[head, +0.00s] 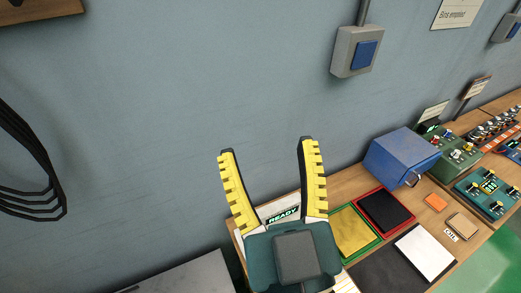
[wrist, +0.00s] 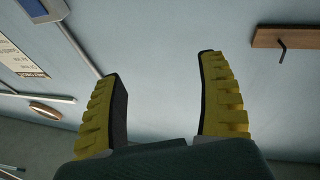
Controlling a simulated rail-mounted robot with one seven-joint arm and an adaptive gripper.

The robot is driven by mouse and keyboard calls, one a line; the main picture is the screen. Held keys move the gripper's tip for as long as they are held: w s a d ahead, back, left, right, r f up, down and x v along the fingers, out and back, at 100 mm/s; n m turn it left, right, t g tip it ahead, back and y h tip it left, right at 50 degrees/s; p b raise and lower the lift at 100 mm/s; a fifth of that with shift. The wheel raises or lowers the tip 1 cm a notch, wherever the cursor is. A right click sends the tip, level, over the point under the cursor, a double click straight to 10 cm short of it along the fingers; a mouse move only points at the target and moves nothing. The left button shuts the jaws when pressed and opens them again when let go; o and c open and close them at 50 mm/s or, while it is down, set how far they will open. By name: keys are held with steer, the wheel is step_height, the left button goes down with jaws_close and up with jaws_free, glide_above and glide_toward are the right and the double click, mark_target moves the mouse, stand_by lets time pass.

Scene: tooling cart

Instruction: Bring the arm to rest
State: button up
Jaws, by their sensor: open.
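My gripper (head: 268,188) is open and empty, with its two yellow, black-backed fingers spread apart and pointing up in the head view. It is in front of the grey-blue wall, above the left end of the wooden bench as the picture shows it. In the wrist view my gripper (wrist: 160,95) also shows open, with only bare wall between its fingers. A sign reading READY (head: 284,214) shows between the fingers, behind the gripper.
The bench (head: 349,187) carries a blue box (head: 402,155), a green-edged yellow tray (head: 354,231), a red-edged black tray (head: 386,211) and a white pad (head: 425,252). A grey switch box (head: 357,52) is on the wall. Black cables (head: 35,160) hang at left.

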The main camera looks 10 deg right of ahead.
steer(key=shift+s+d+r+m+t, duration=0.15)
steer(key=shift+s+d+r+m, duration=0.1)
steer(key=shift+r, duration=0.2)
steer(key=shift+s+d+r+m+t, duration=0.15)
steer(key=shift+s+d+r+m, duration=0.1)
steer(key=shift+r, duration=0.15)
step_height(320, 180, up, 18)
steer(key=p, duration=1.8)
steer(key=shift+h, duration=0.4)
steer(key=shift+r, duration=0.1)
